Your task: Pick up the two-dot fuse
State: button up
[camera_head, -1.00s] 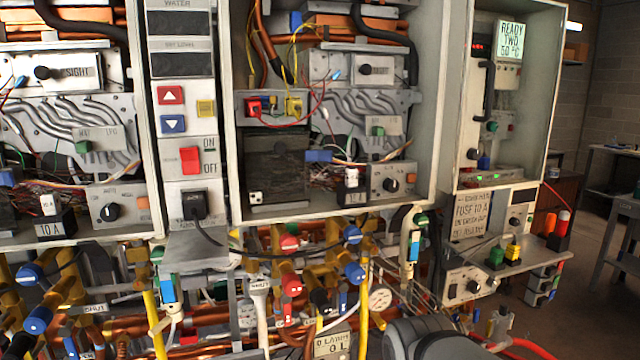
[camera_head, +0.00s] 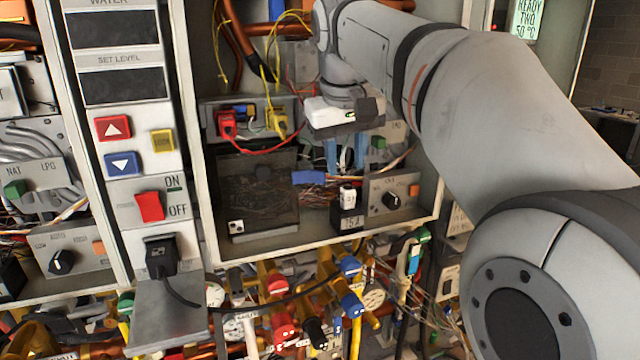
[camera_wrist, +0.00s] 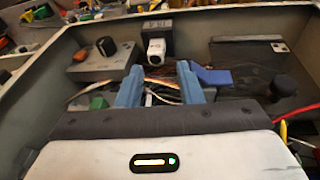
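A small white fuse (camera_head: 347,196) stands upright in a black holder (camera_head: 348,220) marked 15 A, inside the open heater cabinet. Dark marks show on the fuse, but I cannot count its dots surely. The fuse (camera_wrist: 156,48) also shows in the wrist view, beyond and between my fingertips. My gripper (camera_head: 346,160) points down into the cabinet, above the fuse in the head view. In the wrist view my gripper (camera_wrist: 160,74) has its two blue fingers apart, with nothing between them. It is apart from the fuse.
A control box with a black knob (camera_head: 391,201) stands right of the holder. A dark translucent box (camera_head: 258,190) and a blue connector (camera_head: 309,177) are to its left. Loose wires run behind. The cabinet's front lip (camera_head: 330,240) edges the space below, above pipes and valves.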

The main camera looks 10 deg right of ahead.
aim_at(347, 189)
jog(key=shift+w+d+f, duration=0.2)
jog(key=shift+w+f, duration=0.45)
jog(key=shift+f, duration=0.15)
jog(key=shift+p+x, duration=0.35)
jog(key=shift+x, duration=2.4)
jog(key=shift+d, duration=0.1)
grip_shut()
